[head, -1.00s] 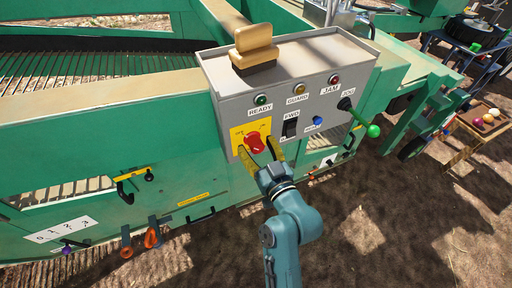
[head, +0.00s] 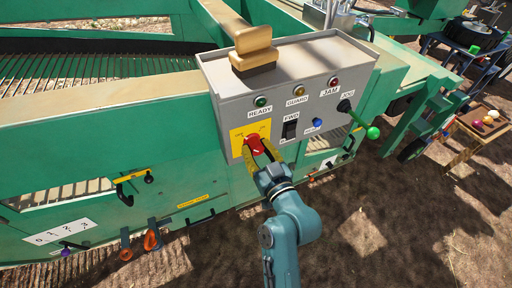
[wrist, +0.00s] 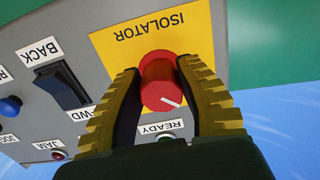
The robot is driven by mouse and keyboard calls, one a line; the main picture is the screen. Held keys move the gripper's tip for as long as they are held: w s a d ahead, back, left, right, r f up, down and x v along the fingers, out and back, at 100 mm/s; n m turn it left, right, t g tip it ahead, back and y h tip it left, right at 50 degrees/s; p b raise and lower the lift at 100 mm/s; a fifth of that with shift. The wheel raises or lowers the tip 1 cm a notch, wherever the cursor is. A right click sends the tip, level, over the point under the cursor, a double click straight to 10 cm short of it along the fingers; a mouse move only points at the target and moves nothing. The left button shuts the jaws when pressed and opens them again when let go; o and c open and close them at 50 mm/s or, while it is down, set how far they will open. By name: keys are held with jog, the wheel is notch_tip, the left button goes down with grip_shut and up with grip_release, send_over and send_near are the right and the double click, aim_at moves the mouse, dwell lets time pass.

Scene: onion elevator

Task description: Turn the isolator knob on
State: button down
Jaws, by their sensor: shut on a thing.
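The red isolator knob (head: 255,145) sits on a yellow plate (head: 236,143) on the front of the grey control box (head: 225,95). In the wrist view the knob (wrist: 158,72) is between the two yellow-black fingers, with a white mark on its face pointing to the lower right of that picture. The yellow plate (wrist: 188,25) there reads ISOLATOR, upside down. My gripper (head: 259,156) is shut on the knob from the front. The fingers hide parts of the knob's sides and of the plate.
Beside the knob are a black FWD/BACK rocker switch (head: 290,129), a blue button (head: 317,122) and a jog lever with a green ball (head: 373,132). A READY lamp (head: 261,101) is above the plate. Open ground lies in front of the machine.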

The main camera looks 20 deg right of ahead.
jog(key=m+p, duration=0.3)
jog(key=shift+a+m, duration=0.1)
jog(key=shift+m, duration=0.3)
jog(key=m+p, duration=0.3)
jog(key=m, duration=0.2)
jog(key=shift+m+p, duration=0.3)
jog(key=shift+p, duration=0.05)
jog(key=m+p, duration=0.3)
jog(key=m, duration=0.2)
jog(key=shift+a+r, duration=0.1)
jog(key=shift+a, duration=0.05)
jog(key=shift+m+p, duration=0.7)
jog(key=shift+m, duration=1)
jog(key=c, duration=0.6)
grip_release()
